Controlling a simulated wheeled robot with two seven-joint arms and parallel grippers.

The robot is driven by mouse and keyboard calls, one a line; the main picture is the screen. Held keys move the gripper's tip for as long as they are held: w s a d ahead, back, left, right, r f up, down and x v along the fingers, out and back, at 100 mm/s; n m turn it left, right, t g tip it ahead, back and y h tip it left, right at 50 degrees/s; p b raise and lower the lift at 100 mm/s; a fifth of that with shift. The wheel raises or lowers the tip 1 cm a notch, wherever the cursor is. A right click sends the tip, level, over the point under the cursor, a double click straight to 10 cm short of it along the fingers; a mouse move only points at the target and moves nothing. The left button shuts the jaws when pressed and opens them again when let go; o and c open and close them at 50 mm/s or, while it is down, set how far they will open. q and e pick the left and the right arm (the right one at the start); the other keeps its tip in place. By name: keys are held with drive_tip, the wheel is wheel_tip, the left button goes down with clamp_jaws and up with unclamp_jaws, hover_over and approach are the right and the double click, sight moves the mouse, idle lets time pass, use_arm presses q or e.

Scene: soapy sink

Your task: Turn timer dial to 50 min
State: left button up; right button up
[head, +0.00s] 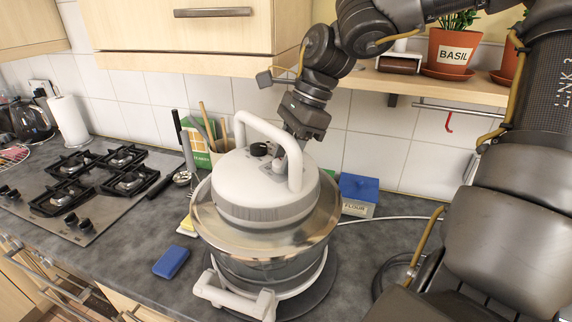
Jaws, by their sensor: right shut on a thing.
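A white lidded appliance (265,200) with an arched white handle (296,165) stands on the counter, on a wide steel pan or bowl rim. A black knob (258,149) shows on top of its lid. My left gripper is out of view.
A gas hob (85,190) is at the left. Utensils (200,130) stand behind. A shelf with a basil pot (453,52) is above right.

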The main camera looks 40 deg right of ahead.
drive_tip(key=o, duration=0.7)
drive_tip(key=shift+a, duration=0.1)
drive_tip(key=shift+r, duration=0.1)
drive_tip(key=shift+d+r, duration=0.2)
drive_tip(key=shift+r, duration=0.15)
drive_tip(key=b+v, duration=0.1)
drive_tip(key=v, duration=0.9)
drive_tip(key=shift+s+a, duration=0.1)
drive_tip(key=shift+s, duration=0.05)
